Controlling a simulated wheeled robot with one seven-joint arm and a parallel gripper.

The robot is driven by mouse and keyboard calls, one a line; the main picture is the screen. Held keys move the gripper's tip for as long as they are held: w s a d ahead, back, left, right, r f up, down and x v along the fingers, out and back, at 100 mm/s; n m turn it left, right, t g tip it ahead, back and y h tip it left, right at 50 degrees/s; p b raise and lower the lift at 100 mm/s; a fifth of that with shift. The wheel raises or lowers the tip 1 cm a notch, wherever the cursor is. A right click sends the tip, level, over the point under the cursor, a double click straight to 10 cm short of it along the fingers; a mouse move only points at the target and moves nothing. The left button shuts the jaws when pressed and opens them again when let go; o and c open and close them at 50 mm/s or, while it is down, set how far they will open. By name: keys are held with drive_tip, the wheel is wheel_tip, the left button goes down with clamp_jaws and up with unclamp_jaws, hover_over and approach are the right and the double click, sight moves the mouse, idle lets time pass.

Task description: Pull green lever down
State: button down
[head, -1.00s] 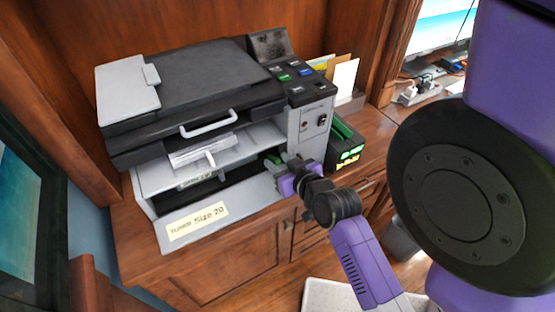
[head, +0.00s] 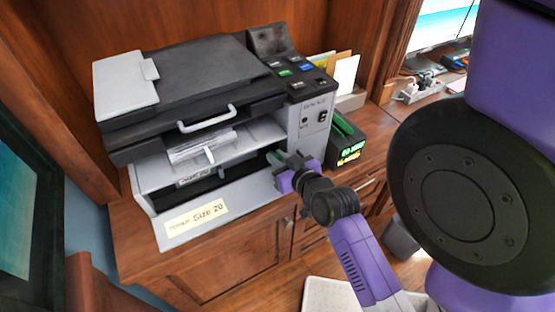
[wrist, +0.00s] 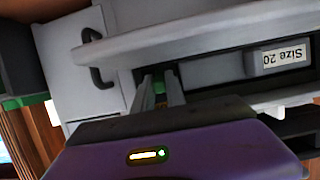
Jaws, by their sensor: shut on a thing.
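The green lever (wrist: 159,80) sits inside the open lower front of the grey and black printer (head: 292,122). In the wrist view it shows between my two fingers, and only part of it is visible. My gripper (wrist: 160,90) is shut on the green lever. In the head view my gripper (head: 281,159) reaches into the right end of the printer's lower opening, and a bit of green shows at its tips. How far the lever is turned cannot be told.
A folded-down front flap labelled "Size 20" (head: 232,207) lies below the opening. A white handle (head: 207,119) and a tray of paper (head: 200,146) are above it. A dark box with a green top (head: 347,143) stands close on the right. The printer sits on a wooden cabinet (head: 210,272).

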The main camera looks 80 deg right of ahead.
drive_tip(key=shift+a+f+t+h+b, duration=0.15)
drive_tip(key=shift+f+t+h+b, duration=0.55)
drive_tip(key=shift+b, duration=1.55)
drive_tip(key=shift+s+b, duration=0.1)
drive_tip(key=shift+b, duration=0.45)
drive_tip(key=shift+r+h, duration=0.15)
drive_tip(key=shift+h, duration=0.15)
drive_tip(key=c, duration=1.4)
unclamp_jaws()
drive_tip(key=shift+o, duration=0.2)
